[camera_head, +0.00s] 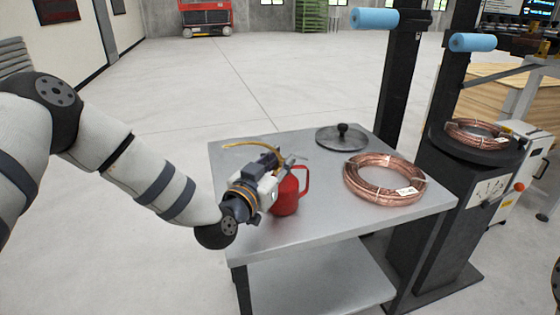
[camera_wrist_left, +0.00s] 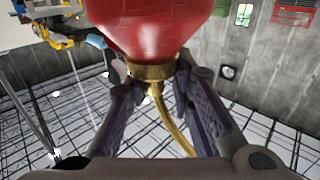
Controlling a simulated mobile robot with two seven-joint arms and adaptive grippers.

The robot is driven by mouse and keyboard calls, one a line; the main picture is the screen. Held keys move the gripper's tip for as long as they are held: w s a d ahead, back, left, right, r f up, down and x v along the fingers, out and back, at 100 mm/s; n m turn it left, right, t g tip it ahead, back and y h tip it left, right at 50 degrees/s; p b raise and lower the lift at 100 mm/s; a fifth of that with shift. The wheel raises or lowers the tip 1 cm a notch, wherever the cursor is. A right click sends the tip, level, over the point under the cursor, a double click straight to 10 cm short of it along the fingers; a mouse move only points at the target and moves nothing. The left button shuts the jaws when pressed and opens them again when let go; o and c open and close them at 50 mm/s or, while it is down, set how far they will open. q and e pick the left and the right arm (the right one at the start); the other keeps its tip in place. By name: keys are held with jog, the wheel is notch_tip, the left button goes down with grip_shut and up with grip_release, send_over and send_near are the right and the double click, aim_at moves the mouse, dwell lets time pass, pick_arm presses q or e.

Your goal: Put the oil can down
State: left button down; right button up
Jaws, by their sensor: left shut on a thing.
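The red oil can (camera_head: 287,196) is upright at the left part of the grey metal table (camera_head: 325,228), with its handle to the right and its thin brass spout (camera_head: 245,144) reaching left. I cannot tell whether its base touches the tabletop. My left gripper (camera_head: 277,176) comes in from the left and is shut on the can's neck, hiding part of its upper body. In the left wrist view the red body (camera_wrist_left: 150,30) and brass collar (camera_wrist_left: 151,72) are between the fingers of the left gripper (camera_wrist_left: 157,84). My right gripper is not in view.
A copper tube coil (camera_head: 384,180) lies on the table's right side, and a dark lid with a knob (camera_head: 342,137) lies at the back. A black stand (camera_head: 440,190) with another copper coil (camera_head: 476,133) is at the right. The front middle of the tabletop is clear.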

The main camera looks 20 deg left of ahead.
pick_arm(q)
jog(key=c, duration=1.4)
grip_release()
jog(key=shift+s+r, duration=0.2)
jog(key=shift+s, duration=0.05)
jog(key=s+a+p, duration=0.1)
jog(key=s+a, duration=0.1)
jog(key=s, duration=0.9)
jog(key=shift+s+p, duration=0.2)
jog(key=shift+p, duration=0.15)
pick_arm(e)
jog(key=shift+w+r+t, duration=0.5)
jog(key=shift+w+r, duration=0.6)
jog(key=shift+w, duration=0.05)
pick_arm(q)
jog(key=shift+f, duration=0.1)
